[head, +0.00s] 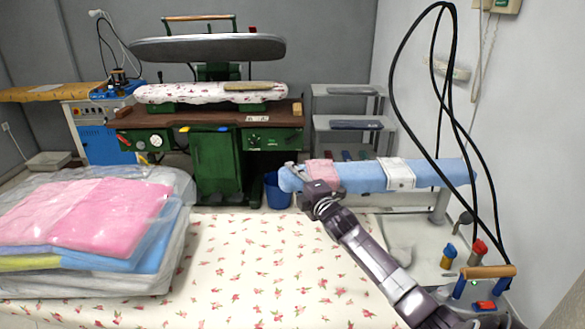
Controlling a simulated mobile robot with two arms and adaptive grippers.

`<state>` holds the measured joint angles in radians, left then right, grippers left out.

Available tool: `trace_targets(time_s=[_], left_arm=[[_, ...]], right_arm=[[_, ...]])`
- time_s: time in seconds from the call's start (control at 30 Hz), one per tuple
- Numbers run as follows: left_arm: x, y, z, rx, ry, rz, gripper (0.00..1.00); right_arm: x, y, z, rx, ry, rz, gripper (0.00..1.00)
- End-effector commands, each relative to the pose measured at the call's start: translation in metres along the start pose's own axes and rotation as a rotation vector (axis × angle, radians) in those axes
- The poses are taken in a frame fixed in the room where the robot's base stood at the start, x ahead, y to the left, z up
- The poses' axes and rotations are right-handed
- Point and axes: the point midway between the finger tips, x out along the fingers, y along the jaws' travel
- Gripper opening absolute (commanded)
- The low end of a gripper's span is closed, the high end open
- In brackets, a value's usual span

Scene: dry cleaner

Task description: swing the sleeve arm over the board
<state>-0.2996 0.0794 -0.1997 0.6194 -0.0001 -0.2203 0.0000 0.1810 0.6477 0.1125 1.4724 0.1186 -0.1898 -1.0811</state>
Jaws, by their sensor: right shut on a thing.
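The sleeve arm (350,176) is a long, narrow, light-blue padded bar. It extends leftward from a grey post at the right, beyond the far edge of the board. The board (255,270) is broad and covered in white cloth with small red flowers. My right gripper (296,172) is at the left, free end of the sleeve arm and is shut on it. The fingers partly hide that end, so the exact grip is hard to see. My right forearm crosses over the board's right part. My left gripper is not in view.
Folded pink, blue and yellow laundry in clear plastic (90,235) fills the board's left side. An iron with an orange handle (485,275) and black hoses stands at the right. A green press (215,150) is behind. The board's middle is clear.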

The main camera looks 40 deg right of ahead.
Motion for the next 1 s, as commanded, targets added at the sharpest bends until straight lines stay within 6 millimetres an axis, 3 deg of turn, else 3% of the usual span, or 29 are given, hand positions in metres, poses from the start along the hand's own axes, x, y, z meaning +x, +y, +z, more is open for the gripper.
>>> trace_targets(time_s=[0.5,0.8,1.0], left_arm=[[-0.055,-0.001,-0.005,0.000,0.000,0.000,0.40],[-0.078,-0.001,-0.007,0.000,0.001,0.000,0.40],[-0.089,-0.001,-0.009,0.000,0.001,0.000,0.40]], right_arm=[[-0.116,0.001,-0.035,-0.002,0.232,-0.011,0.00],[-0.185,0.000,-0.043,0.001,0.366,-0.010,0.00],[-0.220,0.000,-0.044,0.002,0.435,-0.007,0.00]])
